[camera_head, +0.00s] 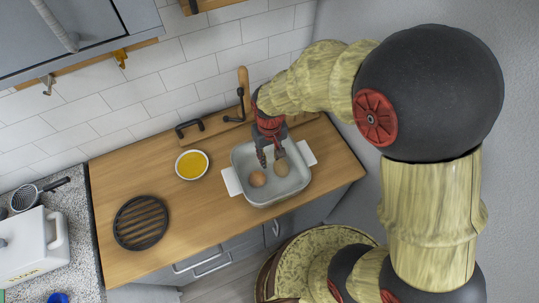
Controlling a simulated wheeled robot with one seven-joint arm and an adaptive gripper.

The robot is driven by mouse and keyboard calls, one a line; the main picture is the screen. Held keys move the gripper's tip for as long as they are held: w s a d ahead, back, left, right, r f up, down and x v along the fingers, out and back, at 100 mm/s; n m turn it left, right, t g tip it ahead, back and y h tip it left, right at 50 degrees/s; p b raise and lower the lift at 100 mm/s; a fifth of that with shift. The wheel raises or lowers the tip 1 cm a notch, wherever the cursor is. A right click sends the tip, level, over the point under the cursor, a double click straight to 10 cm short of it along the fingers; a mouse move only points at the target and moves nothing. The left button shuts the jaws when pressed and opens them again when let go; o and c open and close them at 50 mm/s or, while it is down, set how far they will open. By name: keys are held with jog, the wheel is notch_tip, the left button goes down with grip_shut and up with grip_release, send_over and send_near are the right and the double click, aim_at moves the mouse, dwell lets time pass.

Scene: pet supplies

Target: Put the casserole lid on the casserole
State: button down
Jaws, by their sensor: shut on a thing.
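The casserole (263,200) is a grey rectangular dish with pale tabs at its left and right ends, on the wooden counter. Two round brown things show within its outline. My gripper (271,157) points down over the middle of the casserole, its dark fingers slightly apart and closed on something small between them. No opaque lid shows. The held thing appears to be a see-through casserole lid, but its edges are hard to make out against the dish. I cannot tell whether it touches the rim.
A white bowl of yellow contents (192,165) stands left of the casserole. A round black slatted trivet (141,223) lies farther left on the wooden counter (200,225). A tiled wall and a black-handled board stand behind.

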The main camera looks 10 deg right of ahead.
dwell(0.4)
jog(key=c, duration=1.4)
grip_release()
jog(key=shift+f, duration=0.1)
notch_tip(320, 180, up, 12)
jog(key=s+d+r+m+t+b, duration=0.2)
jog(key=s+d+r+t+b, duration=0.2)
jog(key=s+d+b, duration=0.7)
jog(key=shift+s+d+m+t, duration=0.4)
jog(key=shift+s+d+t, duration=0.1)
jog(key=shift+s+t, duration=0.25)
